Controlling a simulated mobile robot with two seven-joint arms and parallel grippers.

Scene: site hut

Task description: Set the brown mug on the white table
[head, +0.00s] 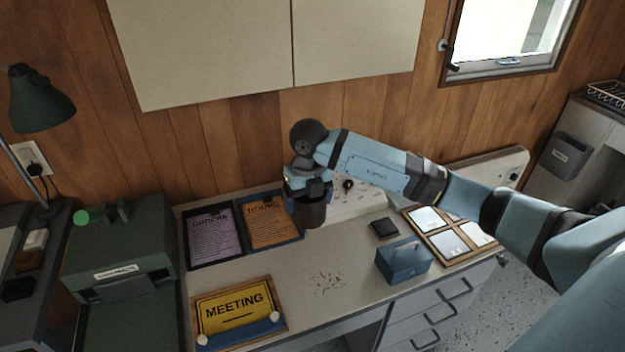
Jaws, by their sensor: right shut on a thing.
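My right gripper (309,190) reaches in from the right and points down over the back middle of the white table (345,245). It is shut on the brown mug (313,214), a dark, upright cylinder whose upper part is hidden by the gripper. The mug is in front of the table's back edge, just right of the orange sheet. I cannot tell whether its base touches the tabletop. My left gripper is not in view.
Trays with purple and orange sheets (271,224) lie left of the mug. A yellow MEETING sign (236,309) lies in front. A blue box (404,262), black square (384,228) and framed cards (452,243) lie right. The table's middle is clear apart from dark specks.

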